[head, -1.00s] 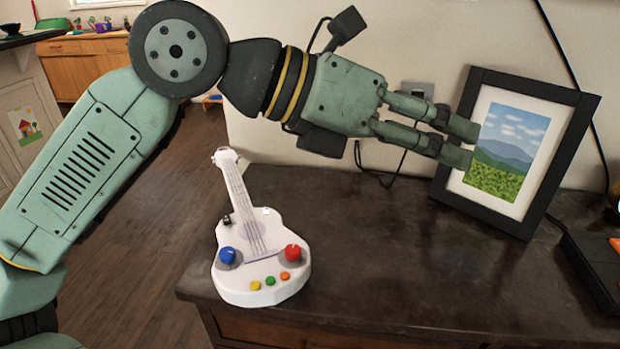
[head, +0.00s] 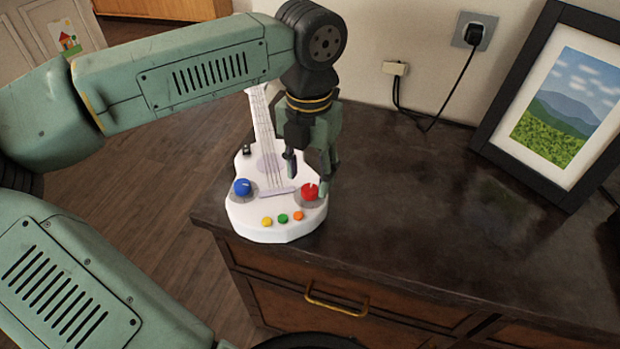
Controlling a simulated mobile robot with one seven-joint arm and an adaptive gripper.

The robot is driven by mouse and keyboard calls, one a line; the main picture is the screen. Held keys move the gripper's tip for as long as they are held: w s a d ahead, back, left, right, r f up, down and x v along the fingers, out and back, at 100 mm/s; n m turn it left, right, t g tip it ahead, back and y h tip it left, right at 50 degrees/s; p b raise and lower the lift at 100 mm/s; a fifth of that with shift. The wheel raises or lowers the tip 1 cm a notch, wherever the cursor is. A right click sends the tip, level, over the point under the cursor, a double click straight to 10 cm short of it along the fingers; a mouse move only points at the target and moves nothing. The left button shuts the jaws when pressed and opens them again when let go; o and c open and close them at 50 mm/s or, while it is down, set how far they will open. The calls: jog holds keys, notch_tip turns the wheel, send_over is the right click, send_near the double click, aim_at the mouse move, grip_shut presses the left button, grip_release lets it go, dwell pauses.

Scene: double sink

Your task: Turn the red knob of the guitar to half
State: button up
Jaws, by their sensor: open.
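The white toy guitar (head: 275,226) lies on the dark dresser top near its left front corner, neck pointing away. Its red knob (head: 309,192) is on the right of the body, with a small light mark on top. A blue knob (head: 241,187) is on the left. My gripper (head: 307,184) points down over the guitar's right side, with its fingers apart. One fingertip is close beside the red knob in the picture; the other is up and left of it. I cannot tell whether either touches the knob. The gripper hides part of the guitar's right edge.
Yellow, green and orange buttons (head: 283,218) sit in front of the knobs. A framed landscape picture (head: 492,133) leans against the wall at right. A wall socket (head: 474,31) with a plugged cable is behind. The dresser top (head: 430,215) is clear to the right.

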aim_at(310, 189)
jog(key=shift+f, duration=1.5)
jog(key=shift+c, duration=0.2)
grip_shut()
